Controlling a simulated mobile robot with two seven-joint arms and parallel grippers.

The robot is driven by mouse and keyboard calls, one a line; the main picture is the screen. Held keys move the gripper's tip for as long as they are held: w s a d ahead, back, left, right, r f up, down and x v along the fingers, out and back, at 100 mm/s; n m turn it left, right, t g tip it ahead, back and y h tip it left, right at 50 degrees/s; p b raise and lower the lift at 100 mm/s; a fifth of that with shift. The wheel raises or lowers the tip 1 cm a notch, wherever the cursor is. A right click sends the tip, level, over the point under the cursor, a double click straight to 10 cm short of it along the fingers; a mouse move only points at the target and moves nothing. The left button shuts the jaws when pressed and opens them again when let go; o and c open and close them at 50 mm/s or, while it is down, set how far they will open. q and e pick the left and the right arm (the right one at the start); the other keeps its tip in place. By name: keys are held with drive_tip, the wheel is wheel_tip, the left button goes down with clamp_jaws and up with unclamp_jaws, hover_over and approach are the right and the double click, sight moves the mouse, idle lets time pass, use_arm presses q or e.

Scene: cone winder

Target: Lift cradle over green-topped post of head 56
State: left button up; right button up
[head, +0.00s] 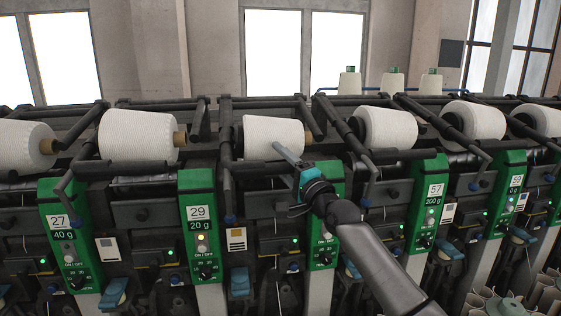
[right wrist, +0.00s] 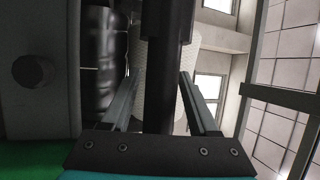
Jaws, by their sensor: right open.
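Cone-winder heads stand in a row in the head view. A green-topped post (head: 325,238) stands behind my right arm; the gripper covers its number plate, so I cannot read it. A white cone (head: 268,133) sits above and left of that post, with a dark cradle bar (head: 258,167) running in front of it. My right gripper (head: 281,148) is open at this cone, just above the post's top. In the right wrist view a dark bar (right wrist: 162,75) lies between its two parted fingers, with the white cone behind; contact is unclear. My left gripper is out of view.
Neighbouring posts read 29 (head: 200,229) and 27 (head: 72,240) to the left, 57 (head: 430,205) and 59 (head: 512,195) to the right. Their cones and dark cradle bars crowd both sides. Cones in a bin (head: 495,307) stand at bottom right.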

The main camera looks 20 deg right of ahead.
drive_tip(key=shift+c, duration=0.3)
clamp_jaws()
idle(1.1)
